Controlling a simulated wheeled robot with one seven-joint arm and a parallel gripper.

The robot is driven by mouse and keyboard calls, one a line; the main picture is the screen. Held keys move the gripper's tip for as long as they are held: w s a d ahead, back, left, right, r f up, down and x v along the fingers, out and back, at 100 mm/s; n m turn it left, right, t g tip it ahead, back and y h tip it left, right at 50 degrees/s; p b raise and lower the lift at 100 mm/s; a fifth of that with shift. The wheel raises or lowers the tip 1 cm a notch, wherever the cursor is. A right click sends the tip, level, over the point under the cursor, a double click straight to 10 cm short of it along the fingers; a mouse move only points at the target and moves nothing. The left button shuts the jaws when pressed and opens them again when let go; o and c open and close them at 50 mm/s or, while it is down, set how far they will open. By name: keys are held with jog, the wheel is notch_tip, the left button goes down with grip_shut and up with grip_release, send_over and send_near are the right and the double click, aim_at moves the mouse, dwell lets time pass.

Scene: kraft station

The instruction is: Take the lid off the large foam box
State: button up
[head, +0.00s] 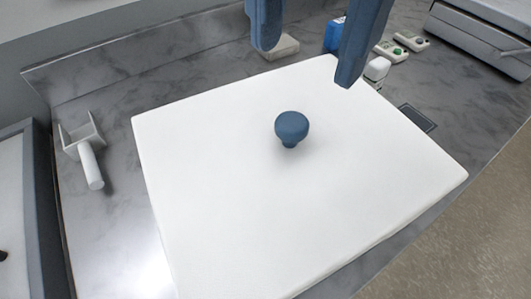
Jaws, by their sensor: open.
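The white lid (230,210) of the large foam box fills the middle of the head view. A blue round knob (291,127) stands upright near the lid's centre. The lid hides whatever is under it; the box walls do not show clearly. My gripper (306,68) comes in from the top of the view with its two blue fingers spread apart. It is empty and stands apart from the knob, above it in the picture.
A white scoop-like tool (88,157) lies on the grey marble counter (115,95) at left. Behind the lid are a pale block (284,48), a blue bottle (332,36), a white item (377,69) and small green-marked devices (411,41). A grey appliance (480,35) stands at back right.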

aim_at(292, 121)
jog(key=shift+w+f, duration=0.15)
jog(key=shift+f, duration=0.25)
jog(key=shift+a+f+p, duration=0.2)
jog(key=shift+f+p, duration=0.55)
jog(key=shift+f, duration=2.7)
grip_shut()
